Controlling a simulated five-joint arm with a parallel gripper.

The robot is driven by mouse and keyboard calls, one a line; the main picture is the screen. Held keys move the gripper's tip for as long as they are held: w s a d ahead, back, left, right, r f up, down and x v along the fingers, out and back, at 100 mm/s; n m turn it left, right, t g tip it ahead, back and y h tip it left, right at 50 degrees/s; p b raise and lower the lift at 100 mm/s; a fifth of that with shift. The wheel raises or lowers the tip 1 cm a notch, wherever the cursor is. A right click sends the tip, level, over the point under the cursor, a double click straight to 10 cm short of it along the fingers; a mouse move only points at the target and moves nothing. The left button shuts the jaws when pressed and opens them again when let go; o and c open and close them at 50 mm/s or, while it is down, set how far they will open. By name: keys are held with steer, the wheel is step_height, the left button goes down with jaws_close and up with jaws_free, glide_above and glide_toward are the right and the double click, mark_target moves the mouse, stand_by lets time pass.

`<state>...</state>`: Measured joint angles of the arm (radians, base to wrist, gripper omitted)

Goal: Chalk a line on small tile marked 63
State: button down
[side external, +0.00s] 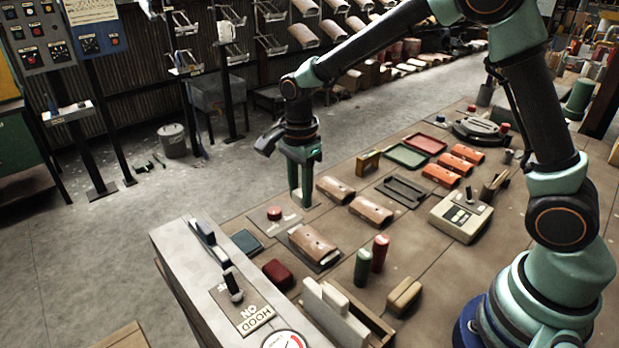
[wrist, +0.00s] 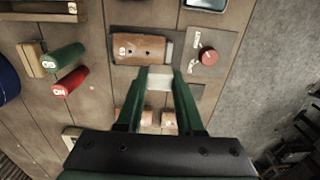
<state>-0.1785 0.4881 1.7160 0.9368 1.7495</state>
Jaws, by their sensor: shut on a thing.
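My gripper (side external: 302,200) points down with its green fingers above the bench, and it also shows in the wrist view (wrist: 160,75). It is shut on a pale block that looks like chalk (wrist: 160,82). A brown curved tile (side external: 312,243) lies on a dark plate just in front of the gripper. Two more brown tiles (side external: 335,190) (side external: 371,210) lie to the right of the gripper.
A red button (side external: 274,213) on a plate stands beside the near tile. Green (side external: 362,268) and red (side external: 380,252) cylinders stand upright to the right. A grey control console (side external: 185,240) edges the bench at left. Orange tiles (side external: 455,164) and trays (side external: 407,156) lie farther back.

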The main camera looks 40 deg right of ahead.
mark_target(302, 230)
steer(key=shift+s+a+f, duration=0.1)
steer(key=shift+s+f, duration=0.05)
steer(key=shift+f, duration=2.85)
steer(key=shift+f, duration=0.65)
steer(key=shift+s, duration=0.2)
steer(key=shift+s, duration=0.6)
steer(key=shift+w, duration=0.15)
steer(key=shift+w, duration=0.65)
steer(key=shift+f, duration=0.1)
